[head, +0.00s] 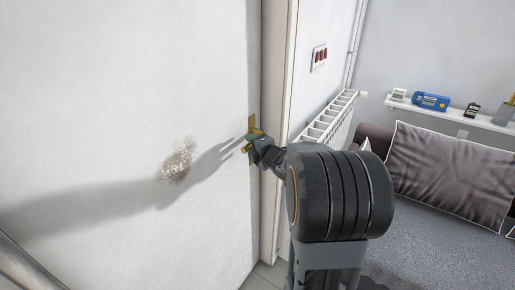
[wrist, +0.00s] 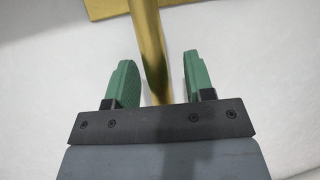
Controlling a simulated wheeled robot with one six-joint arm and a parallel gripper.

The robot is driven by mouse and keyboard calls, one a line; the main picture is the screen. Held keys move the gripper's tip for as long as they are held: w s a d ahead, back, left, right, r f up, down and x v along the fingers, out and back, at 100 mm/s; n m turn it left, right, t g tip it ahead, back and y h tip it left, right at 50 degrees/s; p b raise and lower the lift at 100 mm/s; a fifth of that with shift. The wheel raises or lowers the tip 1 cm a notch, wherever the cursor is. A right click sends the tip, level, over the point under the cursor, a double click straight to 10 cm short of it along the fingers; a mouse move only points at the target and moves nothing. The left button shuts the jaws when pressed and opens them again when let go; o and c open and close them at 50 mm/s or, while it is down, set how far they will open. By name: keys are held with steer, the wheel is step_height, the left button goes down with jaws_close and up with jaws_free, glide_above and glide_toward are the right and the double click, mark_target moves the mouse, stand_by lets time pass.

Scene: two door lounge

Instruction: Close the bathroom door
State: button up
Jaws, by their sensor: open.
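The white door (head: 120,90) fills the left of the head view, with its handle edge beside a pale upright frame (head: 275,120). I cannot tell from this angle how far the door stands from its frame. Its brass handle (head: 252,124) is partly hidden behind my gripper (head: 253,147). In the wrist view the brass handle (wrist: 147,35) runs down between the two green fingers of my gripper (wrist: 160,65). The fingers are open on either side of it, with a gap at the right finger. Contact at the left finger is unclear.
A rough pale patch (head: 178,162) marks the door. A wall shelf (head: 450,113) holds small objects.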

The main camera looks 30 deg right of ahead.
steer(key=s+r, duration=0.2)
steer(key=s, duration=1.1)
steer(key=shift+s+d+r, duration=0.2)
steer(key=shift+s+r, duration=0.05)
steer(key=shift+s, duration=0.05)
steer(key=s+d+f+m+g+h, duration=0.55)
steer(key=d+m+g+h, duration=0.25)
steer(key=m, duration=0.8)
steer(key=s+a+m+g+y+p, duration=0.2)
steer(key=a+y, duration=0.5)
steer(key=a, duration=1.8)
steer(key=shift+s+f+m+g+y, duration=0.25)
steer(key=shift+s+m+g, duration=0.25)
steer(key=shift+s+g, duration=0.5)
